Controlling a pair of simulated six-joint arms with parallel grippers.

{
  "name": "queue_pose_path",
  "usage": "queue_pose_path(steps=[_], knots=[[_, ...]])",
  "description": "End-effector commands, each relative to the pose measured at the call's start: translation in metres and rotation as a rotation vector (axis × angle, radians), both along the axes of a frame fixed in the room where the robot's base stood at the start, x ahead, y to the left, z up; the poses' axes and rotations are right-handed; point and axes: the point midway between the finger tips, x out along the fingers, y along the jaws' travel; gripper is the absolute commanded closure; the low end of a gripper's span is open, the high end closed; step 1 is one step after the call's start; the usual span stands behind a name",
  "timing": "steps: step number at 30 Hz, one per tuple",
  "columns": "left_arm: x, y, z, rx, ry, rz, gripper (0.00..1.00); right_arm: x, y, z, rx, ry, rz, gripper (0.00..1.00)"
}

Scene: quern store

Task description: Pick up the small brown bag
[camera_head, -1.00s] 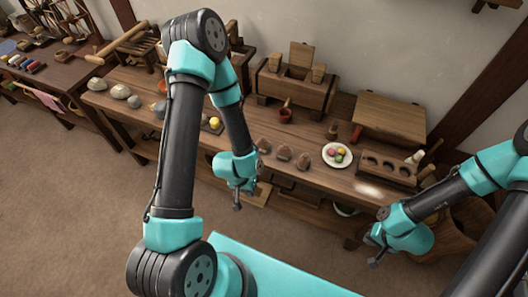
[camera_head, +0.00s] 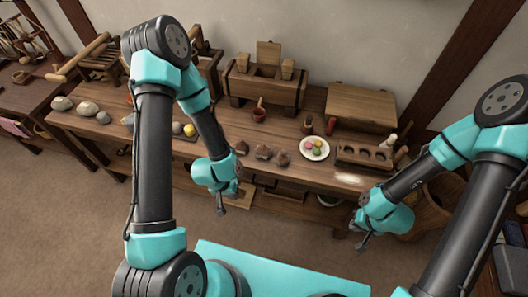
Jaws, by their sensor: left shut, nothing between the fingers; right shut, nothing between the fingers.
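My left gripper (camera_head: 222,208) is shut and empty, hanging in front of the table, below and left of the bags in the picture. My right gripper (camera_head: 361,245) is shut and empty, in front of the table's right part, well away from the bags.
A white plate (camera_head: 306,155) with colored balls lies right of the bags, beside a wooden block with round hollows (camera_head: 363,157). A red-brown mortar (camera_head: 259,115) and a wooden box (camera_head: 262,88) stand behind. Stones (camera_head: 88,109) lie at the left. My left arm hides part of the table.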

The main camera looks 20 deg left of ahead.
Motion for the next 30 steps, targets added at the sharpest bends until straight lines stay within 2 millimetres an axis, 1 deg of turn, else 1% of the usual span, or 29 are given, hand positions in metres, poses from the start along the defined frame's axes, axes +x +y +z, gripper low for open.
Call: queue_pose_path(steps=[11, 12, 30], knots=[[0.0000, 0.0000, 0.0000, 0.000, 0.000, 0.000, 1.00, 0.0000, 0.0000, 0.0000, 0.000, 0.000, 0.000, 1.00], [0.0000, 0.0000, 0.0000, 0.000, 0.000, 0.000, 0.98, 0.0000, 0.0000, 0.0000, 0.000, 0.000, 0.000, 1.00], [0.0000, 0.0000, 0.0000, 0.000, 0.000, 0.000, 0.41, 0.0000, 0.0000, 0.0000, 0.000, 0.000, 0.000, 1.00]])
